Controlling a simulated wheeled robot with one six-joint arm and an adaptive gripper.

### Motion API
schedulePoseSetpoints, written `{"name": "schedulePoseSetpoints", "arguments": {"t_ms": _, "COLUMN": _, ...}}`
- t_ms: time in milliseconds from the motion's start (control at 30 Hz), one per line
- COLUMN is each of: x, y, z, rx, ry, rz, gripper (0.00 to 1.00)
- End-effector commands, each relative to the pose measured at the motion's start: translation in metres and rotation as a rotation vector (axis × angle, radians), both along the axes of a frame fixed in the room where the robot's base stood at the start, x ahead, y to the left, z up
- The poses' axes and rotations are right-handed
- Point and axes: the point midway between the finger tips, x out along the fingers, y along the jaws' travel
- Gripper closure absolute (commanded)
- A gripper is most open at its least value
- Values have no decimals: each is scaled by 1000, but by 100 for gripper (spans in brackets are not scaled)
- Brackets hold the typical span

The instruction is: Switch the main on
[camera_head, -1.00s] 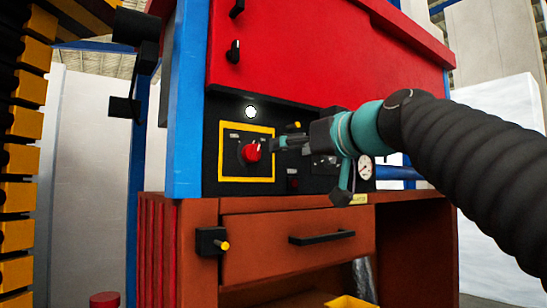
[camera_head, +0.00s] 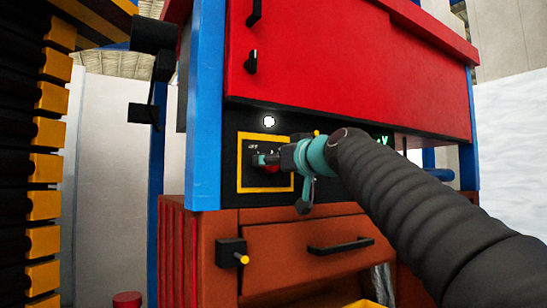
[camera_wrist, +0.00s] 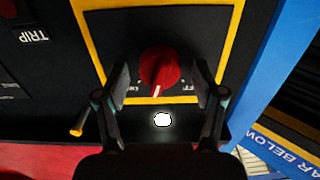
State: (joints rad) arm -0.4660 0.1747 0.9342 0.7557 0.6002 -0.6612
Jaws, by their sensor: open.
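The main switch is a red round knob (camera_wrist: 158,66) with a white pointer line, on a black plate inside a yellow frame (camera_wrist: 232,40). In the wrist view the pointer faces the bottom edge, between two small labels that are partly hidden. My gripper (camera_wrist: 162,76) is open, with one finger on each side of the knob; I cannot tell whether they touch it. In the head view my gripper (camera_head: 264,160) is at the framed plate (camera_head: 243,187) and hides most of the knob (camera_head: 272,169).
A white lamp (camera_head: 269,121) glows above the frame, and green lettering (camera_head: 381,141) shows to the right. A small yellow-tipped lever (camera_wrist: 79,126) sits close beside my finger. Below are a drawer handle (camera_head: 340,246) and a yellow-tipped black box (camera_head: 231,252). A blue post (camera_head: 206,110) stands left.

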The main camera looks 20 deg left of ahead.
Motion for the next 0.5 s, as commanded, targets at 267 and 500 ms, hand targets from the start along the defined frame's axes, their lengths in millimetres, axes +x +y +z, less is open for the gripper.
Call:
{"name": "schedulePoseSetpoints", "arguments": {"t_ms": 267, "x": 3, "y": 4, "z": 0, "rx": 0, "ry": 0, "rz": 0, "gripper": 31}}
{"name": "schedulePoseSetpoints", "arguments": {"t_ms": 500, "x": 3, "y": 4, "z": 0, "rx": 0, "ry": 0, "rz": 0, "gripper": 66}}
